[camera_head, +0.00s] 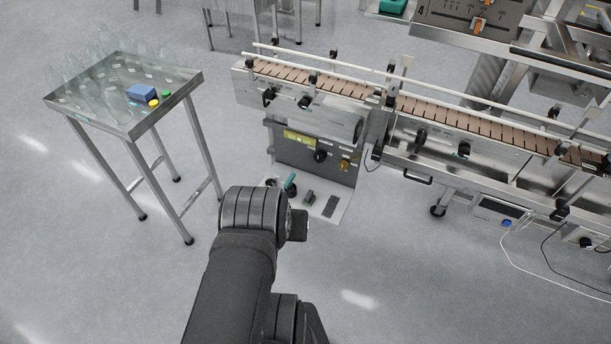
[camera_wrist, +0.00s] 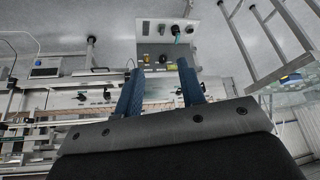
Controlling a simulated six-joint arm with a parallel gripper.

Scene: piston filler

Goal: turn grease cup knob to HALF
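A grey control box (camera_head: 290,158) under the left end of the conveyor carries a yellow label, a black round knob (camera_head: 320,156) and a small orange-yellow part (camera_head: 344,163). I cannot tell which part is the grease cup knob, and no HALF mark is legible. In the wrist view, my gripper (camera_wrist: 160,66) shows two blue fingers spread apart with nothing held between them. The box's yellow part (camera_wrist: 170,62) shows between the fingertips, farther off.
A light base plate (camera_head: 331,207) with a teal-handled part (camera_head: 290,183) lies before the box. The brown-slatted conveyor (camera_head: 470,125) runs right. A steel table (camera_head: 128,130) with clear bottles and blue, yellow and green items stands left. Floor between is clear.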

